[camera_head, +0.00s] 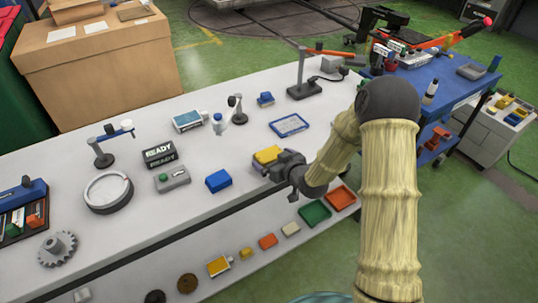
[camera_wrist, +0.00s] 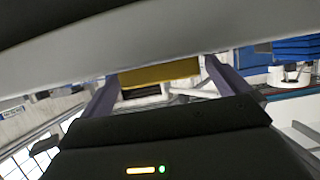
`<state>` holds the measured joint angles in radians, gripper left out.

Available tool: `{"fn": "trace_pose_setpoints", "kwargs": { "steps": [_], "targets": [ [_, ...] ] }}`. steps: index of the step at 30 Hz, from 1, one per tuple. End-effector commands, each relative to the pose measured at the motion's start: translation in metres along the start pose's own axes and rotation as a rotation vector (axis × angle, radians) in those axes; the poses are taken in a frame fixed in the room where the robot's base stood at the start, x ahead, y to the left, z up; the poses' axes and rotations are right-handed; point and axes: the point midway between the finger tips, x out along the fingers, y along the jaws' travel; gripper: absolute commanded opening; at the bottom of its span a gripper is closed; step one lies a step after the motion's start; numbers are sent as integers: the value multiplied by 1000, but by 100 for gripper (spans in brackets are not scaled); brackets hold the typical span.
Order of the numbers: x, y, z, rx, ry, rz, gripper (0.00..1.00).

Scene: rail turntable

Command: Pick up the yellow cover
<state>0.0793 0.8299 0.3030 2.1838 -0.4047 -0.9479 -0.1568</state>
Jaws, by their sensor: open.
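The yellow cover (camera_head: 268,154) lies on the white workbench (camera_head: 150,205), near the middle of its right half. My gripper (camera_head: 272,167) is low over the bench right at the cover's near side and partly hides it. In the wrist view, the yellow cover (camera_wrist: 158,74) shows between the two fingers of my gripper (camera_wrist: 160,84), which are spread apart. A dark part shows just below the yellow face there. Whether the fingers touch the cover cannot be told.
A blue block (camera_head: 218,181) sits left of the gripper. A blue-framed tray (camera_head: 289,125) and a lamp stand (camera_head: 304,90) are behind it. A lower shelf holds green (camera_head: 314,212) and orange (camera_head: 342,198) trays. A blue cart (camera_head: 450,85) stands at the right.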

Motion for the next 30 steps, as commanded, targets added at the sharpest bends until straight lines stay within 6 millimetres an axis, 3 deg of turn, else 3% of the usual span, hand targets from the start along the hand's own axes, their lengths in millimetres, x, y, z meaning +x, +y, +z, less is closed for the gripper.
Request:
{"fn": "trace_pose_setpoints", "kwargs": {
  "steps": [17, 25, 30],
  "targets": [
    [4, 1, 0, 0, 0, 2, 100],
    [5, -1, 0, -1, 0, -2, 50],
    [6, -5, -2, -4, 2, -7, 50]
  ]
}}
